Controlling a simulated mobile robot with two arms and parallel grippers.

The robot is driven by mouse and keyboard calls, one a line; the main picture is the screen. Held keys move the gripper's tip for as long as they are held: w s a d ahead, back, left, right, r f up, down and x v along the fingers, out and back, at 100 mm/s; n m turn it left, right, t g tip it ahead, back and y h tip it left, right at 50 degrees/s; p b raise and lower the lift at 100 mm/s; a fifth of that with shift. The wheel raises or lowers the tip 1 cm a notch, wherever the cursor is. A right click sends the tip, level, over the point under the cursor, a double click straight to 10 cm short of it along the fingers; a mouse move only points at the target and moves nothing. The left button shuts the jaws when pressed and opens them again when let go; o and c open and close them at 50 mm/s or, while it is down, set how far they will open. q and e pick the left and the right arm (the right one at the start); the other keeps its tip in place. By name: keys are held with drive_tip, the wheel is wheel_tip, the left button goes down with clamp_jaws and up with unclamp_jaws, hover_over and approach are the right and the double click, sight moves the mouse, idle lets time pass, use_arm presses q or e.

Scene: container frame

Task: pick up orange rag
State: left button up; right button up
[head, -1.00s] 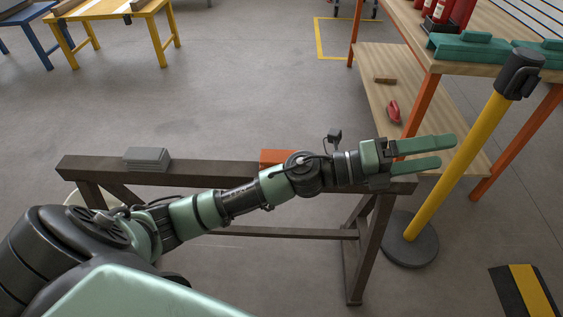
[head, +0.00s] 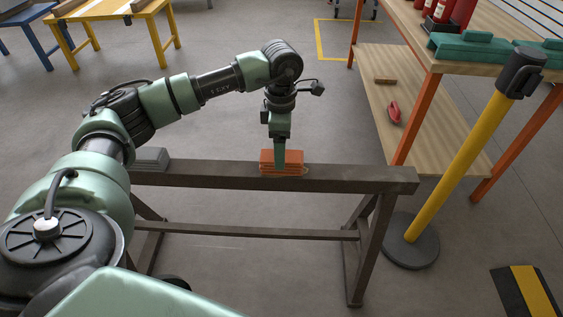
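The orange rag (head: 294,160) is a folded stack lying on the top beam of a dark sawhorse (head: 350,181). My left gripper (head: 280,165) points straight down at the rag, its fingers in front of or on the rag's middle. I see the fingers edge-on, so their spacing is hidden, and I cannot tell whether they touch or grip the rag. My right gripper is not in view.
A grey folded stack (head: 152,158) lies on the same beam to the left, partly behind my arm. A yellow post (head: 450,160) stands right of the sawhorse. An orange-legged workbench (head: 415,120) is behind it. The floor behind the beam is clear.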

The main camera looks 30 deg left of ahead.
use_arm(q)
wheel_tip(320, 180, down, 5)
drive_tip(key=shift+w+d+r, duration=0.1)
drive_tip(key=shift+r, duration=0.2)
drive_tip(key=c, duration=1.5)
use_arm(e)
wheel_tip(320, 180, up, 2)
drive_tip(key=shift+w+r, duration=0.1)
use_arm(q)
drive_tip(key=shift+o, duration=0.2)
